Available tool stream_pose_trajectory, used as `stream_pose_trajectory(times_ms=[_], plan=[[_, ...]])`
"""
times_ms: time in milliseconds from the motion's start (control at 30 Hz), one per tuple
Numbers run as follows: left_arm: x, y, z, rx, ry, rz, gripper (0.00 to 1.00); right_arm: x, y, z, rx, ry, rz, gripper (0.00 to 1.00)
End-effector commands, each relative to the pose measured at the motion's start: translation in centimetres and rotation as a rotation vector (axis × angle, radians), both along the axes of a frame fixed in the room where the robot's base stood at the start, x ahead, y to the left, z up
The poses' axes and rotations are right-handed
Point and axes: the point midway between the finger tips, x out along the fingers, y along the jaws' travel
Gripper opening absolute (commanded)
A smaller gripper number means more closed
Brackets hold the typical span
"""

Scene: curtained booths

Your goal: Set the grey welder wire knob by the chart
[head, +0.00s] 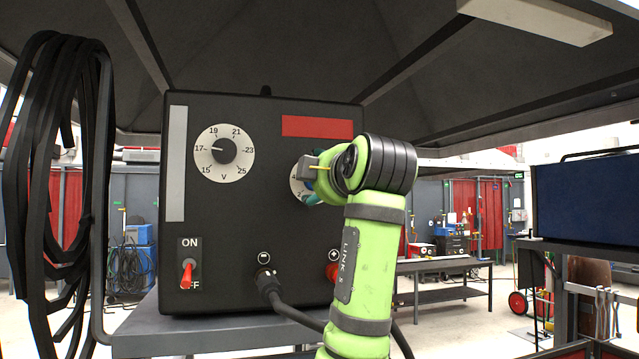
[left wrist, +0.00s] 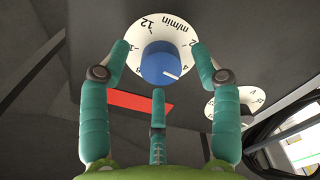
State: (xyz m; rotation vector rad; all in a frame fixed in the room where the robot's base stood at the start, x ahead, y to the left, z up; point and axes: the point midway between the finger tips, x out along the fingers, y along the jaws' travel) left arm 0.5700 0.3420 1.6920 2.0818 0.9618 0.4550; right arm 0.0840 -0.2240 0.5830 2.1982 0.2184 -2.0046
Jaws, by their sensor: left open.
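The dark welder (head: 270,255) stands on a grey surface in the head view. Its wire dial (left wrist: 188,28), marked m/min, is mostly hidden by my arm in the head view. In the left wrist view its knob (left wrist: 160,62) looks blue, with a white mark pointing to the picture's lower right. My left gripper (head: 313,197) is at this dial. Its teal fingers (left wrist: 160,50) are open, two on either side of the knob and one below; I cannot tell whether they touch it. No chart is recognisable.
The voltage dial (head: 240,168) has a black knob (head: 223,151) pointing near 17; it is on the right in the left wrist view. A red ON/OFF switch (head: 187,273) and a cable plug (head: 268,284) are lower down. Black cables (head: 48,180) hang at the left.

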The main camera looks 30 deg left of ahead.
Motion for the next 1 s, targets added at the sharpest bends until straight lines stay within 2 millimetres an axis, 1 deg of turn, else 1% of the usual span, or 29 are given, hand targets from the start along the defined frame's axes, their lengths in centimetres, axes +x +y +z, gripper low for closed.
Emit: stream_pose_trajectory(times_ms=[33,200,300,433,600,1000], plan=[[-0.6,-0.9,0.0,0.0,-0.002,-0.005,0.63,0.0,0.1,0.0,0.001,0.0,0.0,0.4],[-3.0,-3.8,-0.1,0.0,0.0,-0.005,0.63,0.0,0.1,0.0,0.001,-0.001,0.0,0.4],[-4.2,-5.3,-0.1,-0.002,0.002,-0.005,0.63,0.0,0.1,0.0,0.001,-0.001,-0.001,0.4],[-5.4,-6.7,-0.2,-0.002,0.004,-0.004,0.63,0.0,0.1,0.0,0.002,-0.001,-0.001,0.4],[-6.1,-7.5,-0.3,-0.003,0.006,-0.001,0.63,0.0,0.2,0.0,0.002,-0.001,-0.001,0.4],[-6.2,-7.6,-0.2,-0.003,0.006,-0.001,0.63,0.0,0.2,0.0,0.002,-0.001,-0.001,0.4]])
